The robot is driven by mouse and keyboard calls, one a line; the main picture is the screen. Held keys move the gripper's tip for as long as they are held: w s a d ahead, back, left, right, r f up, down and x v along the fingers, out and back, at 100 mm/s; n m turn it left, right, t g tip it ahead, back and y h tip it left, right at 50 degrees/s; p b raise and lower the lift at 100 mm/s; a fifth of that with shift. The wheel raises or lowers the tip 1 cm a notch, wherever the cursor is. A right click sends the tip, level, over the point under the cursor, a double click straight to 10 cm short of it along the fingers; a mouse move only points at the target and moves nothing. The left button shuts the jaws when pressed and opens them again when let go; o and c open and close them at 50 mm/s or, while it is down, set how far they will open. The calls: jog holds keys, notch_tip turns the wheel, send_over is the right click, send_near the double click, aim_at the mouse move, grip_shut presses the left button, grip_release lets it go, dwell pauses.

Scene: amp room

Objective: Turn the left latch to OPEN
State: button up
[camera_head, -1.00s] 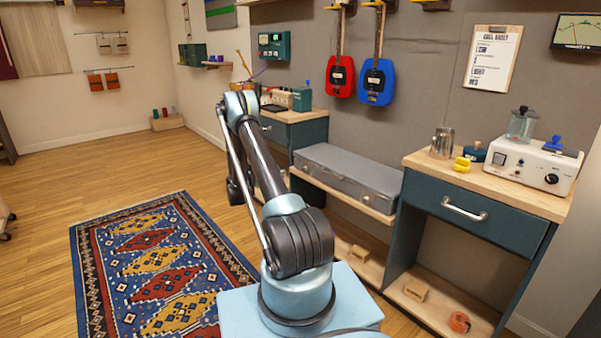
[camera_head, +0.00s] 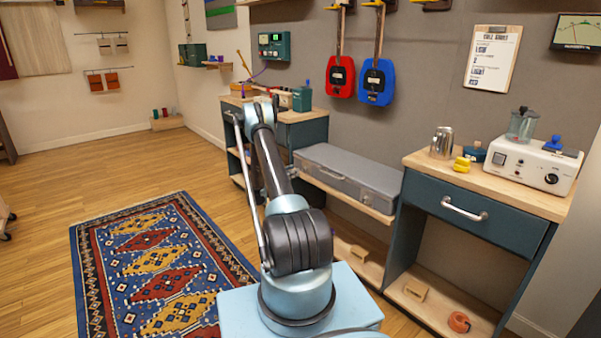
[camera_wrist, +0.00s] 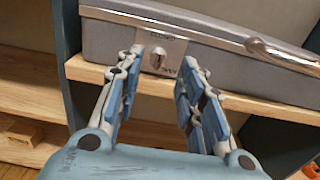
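A grey hard case (camera_head: 350,178) lies on the low wooden shelf between the two workbenches. Its front also shows in the wrist view (camera_wrist: 112,40). The left latch (camera_wrist: 157,57) is a small silver knob on a metal plate on the case front. Dark lettering beside it is partly covered by the right finger and cannot be read. My gripper (camera_wrist: 163,66) is open and empty, one finger on each side of the latch in the picture. Whether the fingers touch it cannot be told. In the head view my arm hides the gripper.
The case's silver handle (camera_wrist: 280,53) is to the right of the latch. The shelf edge (camera_wrist: 245,103) runs just below the case, behind my fingers. The right workbench (camera_head: 487,187) and left workbench (camera_head: 300,125) flank the case. A patterned rug (camera_head: 150,262) lies on the floor.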

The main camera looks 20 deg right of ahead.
aim_at(304, 169)
jog(key=x, duration=0.6)
jog(key=shift+d, duration=0.4)
jog(key=shift+w, duration=0.1)
